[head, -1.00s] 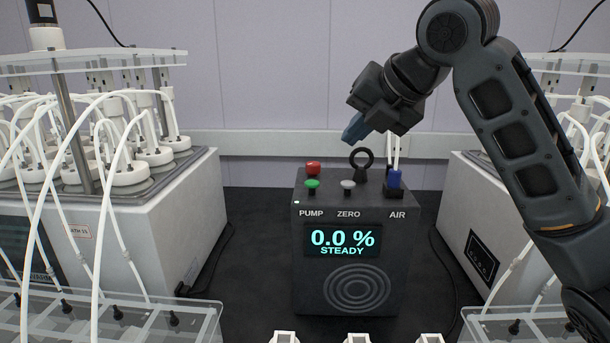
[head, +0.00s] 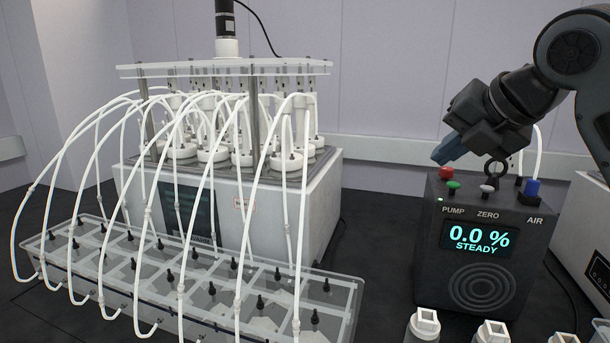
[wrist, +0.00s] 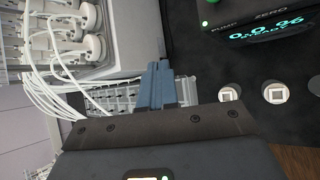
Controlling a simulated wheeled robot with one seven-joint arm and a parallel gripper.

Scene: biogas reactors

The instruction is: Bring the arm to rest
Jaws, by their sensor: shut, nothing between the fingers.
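My gripper (head: 450,149) is at the right in the head view, with its blue fingers together and nothing between them. It hangs in the air near the upper left of the dark gas analyser (head: 430,250), close to the red button (head: 446,173); I cannot tell the exact gap. My arm is bent and runs off the right edge. The analyser's display reads 0.0 % STEADY. In the wrist view the shut fingers (wrist: 158,85) show at the middle, and part of the analyser (wrist: 245,12) shows at top right.
A white reactor bath (head: 275,205) with several tubed bottles stands left of the analyser. A clear rack (head: 345,290) with several tubes lies in front of it. White-capped bottles (head: 425,322) stand at the front. Another white unit (head: 585,235) is at the far right.

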